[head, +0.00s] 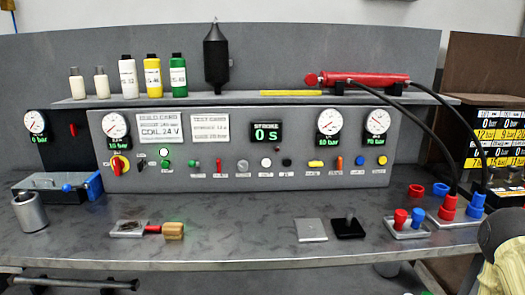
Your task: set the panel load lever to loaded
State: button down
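The grey control panel (205,178) stands upright at the back of the bench, with a row of small controls along its lower part. The labels under them are too small to read, so I cannot tell which control is the load lever or how it is set. Lever-like controls include a red upright one (218,165), a yellow one lying sideways (315,164) and an orange upright one (339,163). A red-and-yellow rotary switch (120,164) is at the left end. My gripper is not in view.
A shelf above the panel holds several bottles, a black cylinder (216,55) and a red cylinder (365,79) with black hoses running down to red and blue couplings (449,207). The bench before the panel is mostly clear.

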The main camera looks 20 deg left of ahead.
aim_at(191, 163)
jog(key=z, duration=0.8)
jog(key=k, duration=0.9)
jog(key=u, duration=1.6)
jog(key=i, duration=0.5)
jog(key=u, duration=0.05)
